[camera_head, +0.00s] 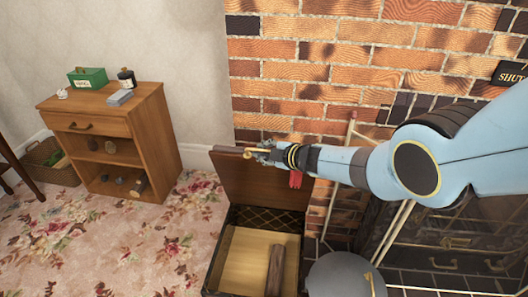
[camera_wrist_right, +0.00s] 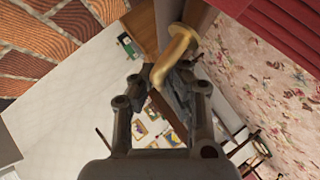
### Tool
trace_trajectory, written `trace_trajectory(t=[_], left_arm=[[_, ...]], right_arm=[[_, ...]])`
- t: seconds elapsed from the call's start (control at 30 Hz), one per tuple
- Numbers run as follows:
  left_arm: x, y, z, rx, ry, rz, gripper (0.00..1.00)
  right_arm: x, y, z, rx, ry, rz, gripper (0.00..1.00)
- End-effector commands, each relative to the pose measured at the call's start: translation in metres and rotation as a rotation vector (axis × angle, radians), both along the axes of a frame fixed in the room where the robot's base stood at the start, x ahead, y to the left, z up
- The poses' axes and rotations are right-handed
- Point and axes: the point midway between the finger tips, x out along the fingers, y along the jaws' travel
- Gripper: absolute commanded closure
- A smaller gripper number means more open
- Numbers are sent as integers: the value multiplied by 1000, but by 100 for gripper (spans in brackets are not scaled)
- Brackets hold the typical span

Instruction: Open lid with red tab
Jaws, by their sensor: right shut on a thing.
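A brown wooden lid (camera_head: 250,182) stands raised, nearly upright, at the back of an open dark box (camera_head: 262,218). A red tab (camera_head: 295,180) hangs by the lid's right side, just below my right arm. My right gripper (camera_head: 262,154) is at the lid's top edge, shut on a brass handle (camera_head: 247,154). In the wrist view the curved brass handle (camera_wrist_right: 177,52) lies at the fingertips (camera_wrist_right: 163,85), with the lid's brown edge behind it. A large red surface (camera_wrist_right: 275,22) fills the upper right there. My left gripper is out of view.
The box holds a log (camera_head: 275,270) on a pale wooden bottom. A brick fireplace (camera_head: 330,60) is behind, and a round grey lid-like object (camera_head: 338,278) stands at the right. A wooden cabinet (camera_head: 150,120) stands left, with carpet (camera_head: 150,235) clear between.

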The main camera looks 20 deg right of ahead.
Motion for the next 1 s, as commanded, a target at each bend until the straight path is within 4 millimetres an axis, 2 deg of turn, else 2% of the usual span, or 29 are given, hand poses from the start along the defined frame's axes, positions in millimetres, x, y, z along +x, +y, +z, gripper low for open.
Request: trace_trajectory(t=[0.1, 0.13, 0.3, 0.73, 1.0], left_arm=[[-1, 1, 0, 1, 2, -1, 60], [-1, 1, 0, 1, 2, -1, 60], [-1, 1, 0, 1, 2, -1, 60], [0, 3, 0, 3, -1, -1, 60], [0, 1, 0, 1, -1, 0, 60]], right_arm=[[4, 0, 5, 3, -8, -1, 100], [4, 0, 5, 3, -8, -1, 87], [2, 0, 3, 2, -6, -1, 66], [-1, 0, -1, 0, 1, 0, 66], [-11, -3, 2, 0, 2, 7, 66]])
